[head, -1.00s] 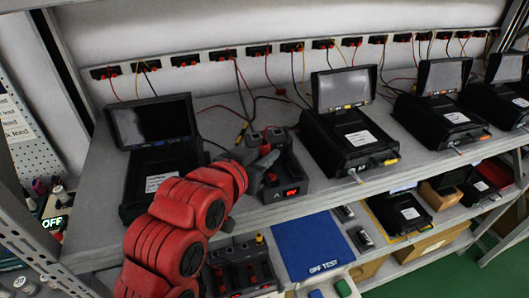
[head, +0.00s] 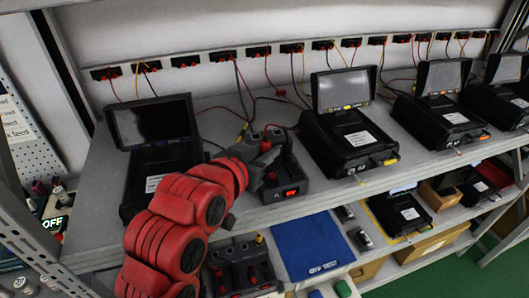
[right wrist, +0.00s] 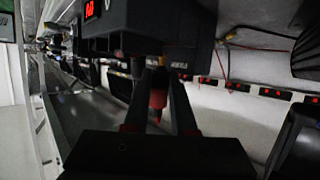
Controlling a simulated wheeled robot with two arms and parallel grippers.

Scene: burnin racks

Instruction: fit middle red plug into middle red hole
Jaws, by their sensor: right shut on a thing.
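A dark test unit (head: 291,176) with a lit red display stands on the bench shelf, left of a black monitor case. My right gripper (head: 266,161) is at this unit's left side, and its fingers partly cover the unit's top. In the right wrist view, my right gripper (right wrist: 160,112) is shut on a red plug (right wrist: 158,96), which sits between the two fingers close to the unit's dark body (right wrist: 145,28). The middle red hole cannot be made out, and I cannot tell whether the plug's tip is in a hole. My left gripper is not in view.
A monitor case with a dark screen (head: 152,122) stands left of the arm, and another case (head: 347,138) stands close on the right. Thin cables run from wall sockets (head: 222,56) behind the unit. A blue mat (head: 306,243) lies below the shelf edge.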

